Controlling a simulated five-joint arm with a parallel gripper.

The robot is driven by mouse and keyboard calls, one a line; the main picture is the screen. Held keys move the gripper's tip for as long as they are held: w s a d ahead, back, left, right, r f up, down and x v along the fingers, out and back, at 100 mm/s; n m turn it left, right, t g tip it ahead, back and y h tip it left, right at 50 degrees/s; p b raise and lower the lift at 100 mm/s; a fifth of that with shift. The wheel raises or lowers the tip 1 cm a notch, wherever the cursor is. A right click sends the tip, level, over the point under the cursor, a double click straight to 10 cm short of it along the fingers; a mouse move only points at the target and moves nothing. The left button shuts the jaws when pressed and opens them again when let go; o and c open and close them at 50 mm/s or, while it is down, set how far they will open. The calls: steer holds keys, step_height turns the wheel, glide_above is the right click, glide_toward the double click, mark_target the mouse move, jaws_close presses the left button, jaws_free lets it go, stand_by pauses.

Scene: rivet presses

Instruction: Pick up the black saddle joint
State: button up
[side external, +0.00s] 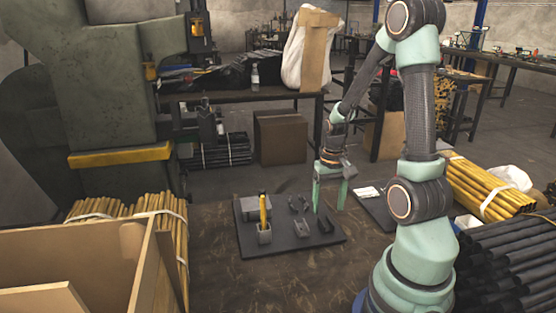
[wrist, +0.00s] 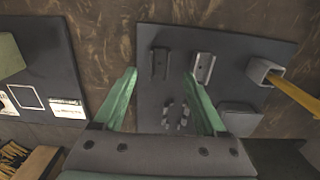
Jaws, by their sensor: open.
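The black saddle joint (wrist: 160,63), a dark channel-shaped piece, lies on a dark board (wrist: 225,42) in the wrist view. It also shows near the right part of the board in the side view (side external: 325,224). My gripper (side external: 329,207) points down above the board, behind the joint in the side view. In the wrist view my gripper (wrist: 160,75) is open and empty, and the joint appears between its two green fingertips. A similar grey joint (wrist: 204,67) lies just right of it.
A grey holder (side external: 264,236) with a yellow tool (side external: 263,208) stands left of the joints. Small dark pieces (wrist: 175,117) lie on the board. A second dark board with white cards (wrist: 67,107) is on the other side. Wooden crate walls (side external: 95,250) rise at left.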

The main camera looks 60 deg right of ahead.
mark_target(326, 225)
steer(key=shift+d+f, duration=0.1)
steer(key=shift+f, duration=2.4)
jaws_close()
steer(key=shift+r, duration=0.2)
